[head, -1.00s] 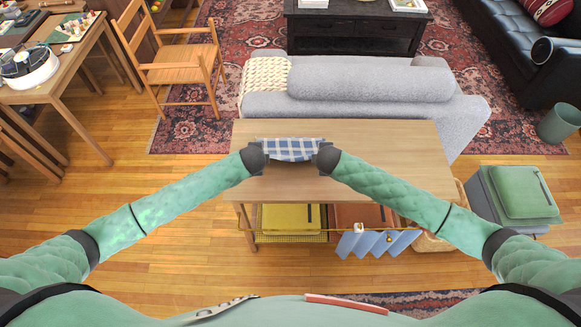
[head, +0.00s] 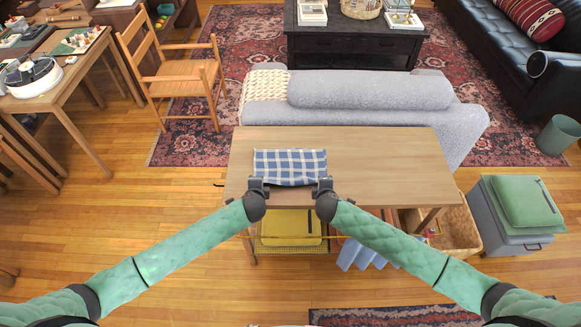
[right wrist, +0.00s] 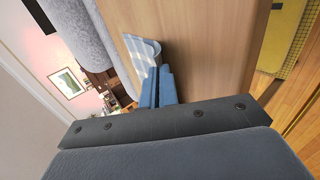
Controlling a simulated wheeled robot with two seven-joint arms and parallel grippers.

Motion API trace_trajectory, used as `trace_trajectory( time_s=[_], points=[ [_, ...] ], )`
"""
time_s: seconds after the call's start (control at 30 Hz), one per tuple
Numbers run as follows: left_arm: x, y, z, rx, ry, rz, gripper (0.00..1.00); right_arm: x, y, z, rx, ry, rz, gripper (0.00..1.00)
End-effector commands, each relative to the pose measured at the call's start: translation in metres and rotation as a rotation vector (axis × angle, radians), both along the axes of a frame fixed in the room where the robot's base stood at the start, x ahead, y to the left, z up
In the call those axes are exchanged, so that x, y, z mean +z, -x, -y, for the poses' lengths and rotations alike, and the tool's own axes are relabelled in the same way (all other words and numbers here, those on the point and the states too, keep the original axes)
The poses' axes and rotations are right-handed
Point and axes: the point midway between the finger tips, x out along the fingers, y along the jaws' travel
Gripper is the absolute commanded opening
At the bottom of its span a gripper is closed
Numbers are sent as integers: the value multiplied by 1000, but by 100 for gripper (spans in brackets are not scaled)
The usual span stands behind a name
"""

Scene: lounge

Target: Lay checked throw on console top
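The blue-and-white checked throw (head: 290,165) lies spread on the wooden console top (head: 385,165), left of centre. Its near edge is close to the console's front edge. My left gripper (head: 257,184) is at the throw's near left corner. My right gripper (head: 323,183) is at its near right corner. Both look closed on the cloth's near edge, though the left fingertips are small in view. In the right wrist view, the blue fingers (right wrist: 158,87) are close together against the throw (right wrist: 141,52), whose edge curls up beside them.
A grey sofa (head: 370,110) stands just behind the console. A yellow item (head: 290,226) and blue hanging pieces (head: 362,254) are below the top. A grey storage box with a green cushion (head: 525,200) stands right. The console top's right half is bare.

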Motion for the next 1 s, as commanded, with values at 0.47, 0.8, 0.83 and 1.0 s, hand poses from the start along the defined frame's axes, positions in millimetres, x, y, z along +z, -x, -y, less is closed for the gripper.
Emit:
trace_trajectory(
  time_s=[0.47, 0.8, 0.83, 1.0],
  points=[
    [0, 0, 0, 0, 0, -2, 40, 0, 0, 0, 0, 0, -1, 40],
    [24, 11, 0, 0, 2, -1, 40, 25, 10, 0, 0, -2, 0, 40],
    [28, 12, 0, 1, 2, -2, 40, 29, 12, 0, 0, -2, 0, 40],
    [46, 25, 0, 0, 1, -1, 40, 46, 25, 0, 0, 0, -1, 40]
  ],
)
